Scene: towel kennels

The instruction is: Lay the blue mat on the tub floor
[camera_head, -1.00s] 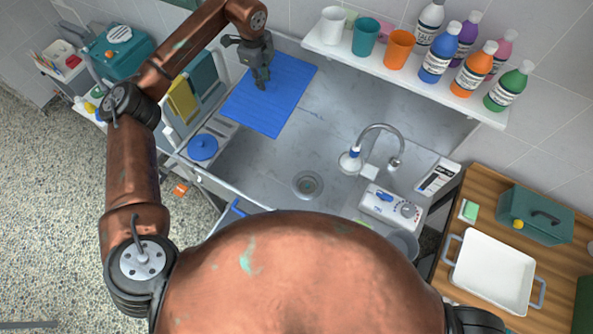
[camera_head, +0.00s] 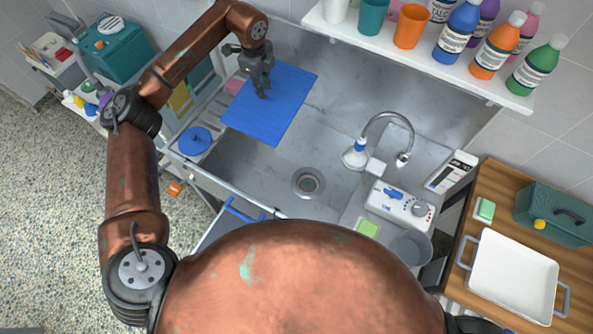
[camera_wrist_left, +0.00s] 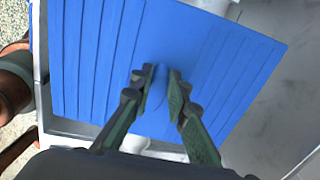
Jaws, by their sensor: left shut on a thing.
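The blue mat (camera_head: 285,105) is a flat ribbed sheet over the back left part of the grey tub (camera_head: 345,100). My left gripper (camera_head: 263,93) is over the mat and shut on it. In the left wrist view, the two fingers (camera_wrist_left: 161,82) pinch a raised fold of the mat (camera_wrist_left: 215,65). The mat hangs flat around the fingers and hides part of the tub. I cannot tell whether its far edge touches the tub wall. The tub floor around the drain (camera_head: 308,182) is bare. My right gripper is out of view.
A curved tap (camera_head: 385,120) rises right of the drain. A shelf of cups and bottles (camera_head: 430,58) overhangs the tub's back. A blue round lid (camera_head: 195,140) lies at the left rim. A white tray (camera_head: 513,275) stands on the wooden top at the right.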

